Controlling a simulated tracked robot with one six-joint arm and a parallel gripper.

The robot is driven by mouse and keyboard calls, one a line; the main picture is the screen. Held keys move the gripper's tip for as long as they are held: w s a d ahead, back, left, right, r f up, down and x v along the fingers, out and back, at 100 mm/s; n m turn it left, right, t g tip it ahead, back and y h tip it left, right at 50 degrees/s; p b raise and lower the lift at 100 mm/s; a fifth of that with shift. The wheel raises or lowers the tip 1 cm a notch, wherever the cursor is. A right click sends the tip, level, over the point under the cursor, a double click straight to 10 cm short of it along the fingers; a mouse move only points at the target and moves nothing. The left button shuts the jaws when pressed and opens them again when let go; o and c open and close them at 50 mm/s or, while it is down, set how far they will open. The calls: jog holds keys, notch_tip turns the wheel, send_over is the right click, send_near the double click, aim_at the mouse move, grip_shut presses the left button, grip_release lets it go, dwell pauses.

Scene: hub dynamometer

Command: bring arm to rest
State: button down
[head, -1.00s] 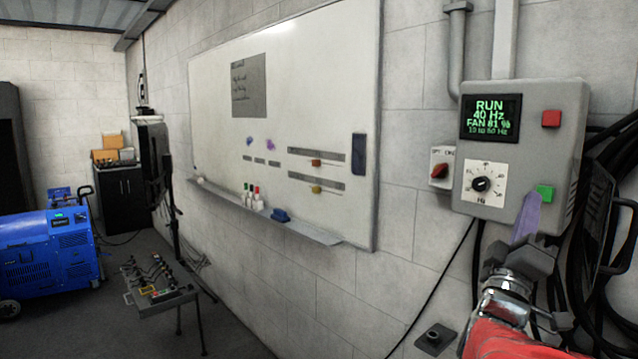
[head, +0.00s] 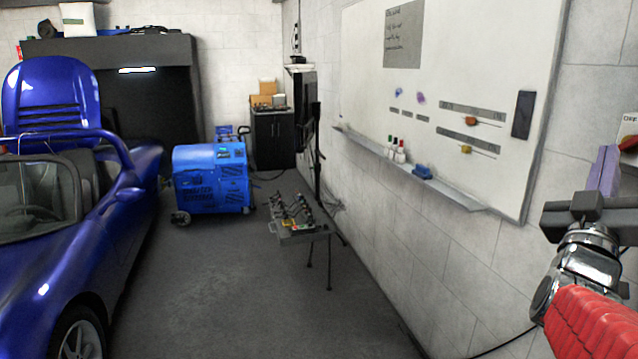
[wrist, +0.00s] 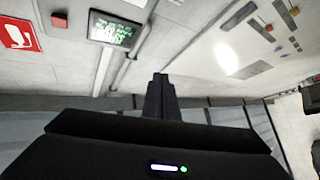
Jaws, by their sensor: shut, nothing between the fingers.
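My gripper (head: 606,172) is at the right edge of the head view, raised in front of the wall, its purple-grey fingers pointing up. The fingers are together with nothing between them. In the wrist view the closed dark fingers (wrist: 160,95) stand at the middle. My arm, with a red sleeve, runs down to the bottom right corner of the head view. A control box's display (wrist: 114,30) with green text shows beyond the gripper in the wrist view, with a red button (wrist: 60,19) beside it. The gripper appears apart from both.
A whiteboard (head: 440,60) with a tray ledge (head: 440,184) runs along the right wall. A small tool table (head: 305,236), a blue machine (head: 212,180) and a black cabinet (head: 272,140) stand ahead. A blue car (head: 125,210) fills the left. The floor between is clear.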

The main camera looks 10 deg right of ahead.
jog(key=w+a+f+n+g+y, duration=0.15)
jog(key=w+a+f+y, duration=0.25)
jog(key=a+f+y, duration=0.45)
jog(key=w+a+f+n+y, duration=0.25)
jog(key=a+f+y, duration=0.35)
jog(key=a+f, duration=0.5)
jog(key=s+a+f+g+y, duration=0.4)
jog(key=s+a+f+g, duration=0.4)
jog(key=s+a+f, duration=0.6)
jog(key=shift+s+a+f, duration=0.15)
jog(key=shift+s+a, duration=0.5)
jog(key=shift+s, duration=0.15)
